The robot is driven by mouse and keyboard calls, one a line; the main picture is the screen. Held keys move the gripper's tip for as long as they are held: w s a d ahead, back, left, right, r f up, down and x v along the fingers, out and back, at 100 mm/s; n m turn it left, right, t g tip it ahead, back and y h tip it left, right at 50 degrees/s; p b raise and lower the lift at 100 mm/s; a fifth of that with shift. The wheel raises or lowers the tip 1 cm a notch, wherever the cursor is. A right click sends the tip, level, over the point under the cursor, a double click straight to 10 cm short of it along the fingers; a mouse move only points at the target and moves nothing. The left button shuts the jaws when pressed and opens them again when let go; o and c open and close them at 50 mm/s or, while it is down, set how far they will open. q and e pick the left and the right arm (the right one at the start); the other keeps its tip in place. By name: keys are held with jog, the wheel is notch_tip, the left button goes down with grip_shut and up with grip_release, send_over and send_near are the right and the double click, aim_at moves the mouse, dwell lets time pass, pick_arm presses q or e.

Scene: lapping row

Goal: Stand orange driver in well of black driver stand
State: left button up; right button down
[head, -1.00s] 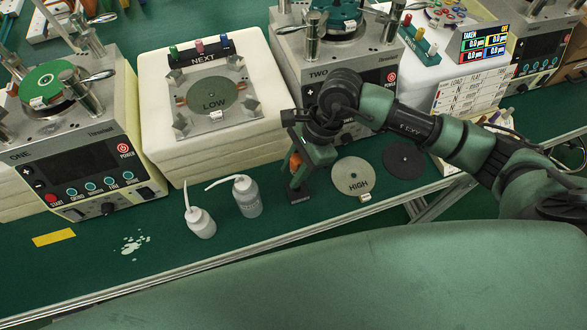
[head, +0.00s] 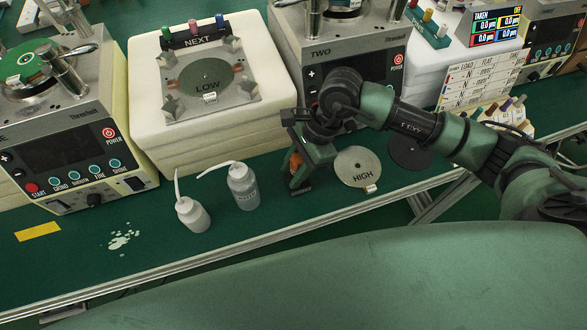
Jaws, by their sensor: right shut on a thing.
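My right gripper (head: 299,170) reaches in from the right and is low over the bench, in front of machine TWO. It is shut on the orange driver (head: 296,161), and only a small orange part shows between the green gripper parts. The black driver stand (head: 300,188) is a small dark block just below the gripper. The gripper hides most of the stand, its well and the driver's lower end. I cannot tell whether the driver's tip is inside the well or above it. My left gripper is not in view.
Two squeeze bottles (head: 243,188) (head: 192,215) stand left of the stand. The HIGH disc (head: 358,168) and a dark disc (head: 409,153) lie to its right. The white block with the LOW plate (head: 205,82) is behind left.

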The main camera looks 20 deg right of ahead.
jog(key=shift+f, duration=0.3)
jog(key=c, duration=1)
grip_release()
jog(key=shift+o, duration=0.2)
jog(key=b+v, duration=0.1)
jog(key=v, duration=0.6)
jog(key=shift+d+r+b, duration=0.2)
jog(key=shift+r+b, duration=0.15)
jog(key=shift+r, duration=0.05)
